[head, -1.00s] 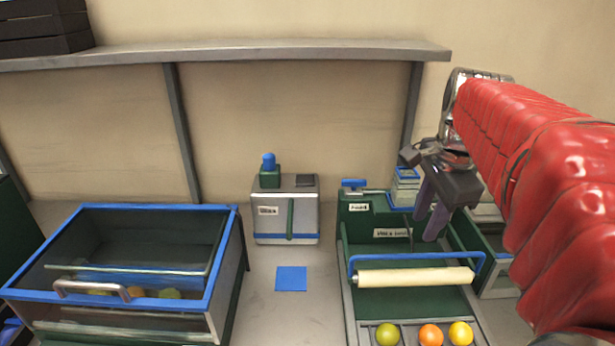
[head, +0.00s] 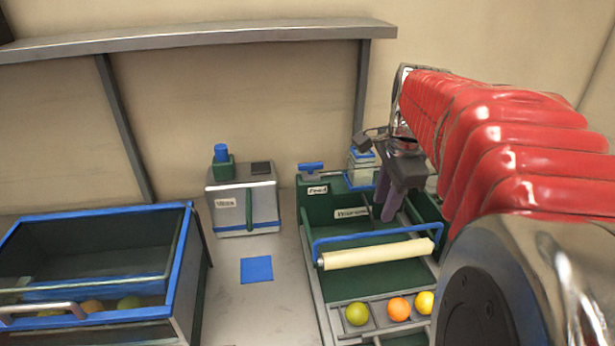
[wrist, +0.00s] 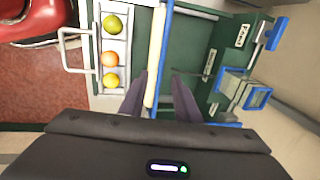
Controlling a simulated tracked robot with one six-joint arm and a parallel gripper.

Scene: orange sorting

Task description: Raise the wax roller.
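The wax roller (head: 378,254) is a cream cylinder lying across the green machine, with a blue bar (head: 372,232) behind it. Both also show in the wrist view, the roller (wrist: 152,88) next to the bar (wrist: 164,48). My gripper (head: 386,210) is above the machine, just behind the bar in the head view, fingers pointing down. In the wrist view my gripper (wrist: 161,80) has its fingers apart, one on each side of the blue bar, with nothing held between them. The height between fingertips and bar is hard to tell.
A tray (head: 343,311) in front of the roller holds a green, an orange and a yellow fruit. A glass-sided bin (head: 196,222) with blue rim stands left. A grey box (head: 229,197) and a blue square (head: 256,269) lie between. A shelf (head: 200,38) runs behind.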

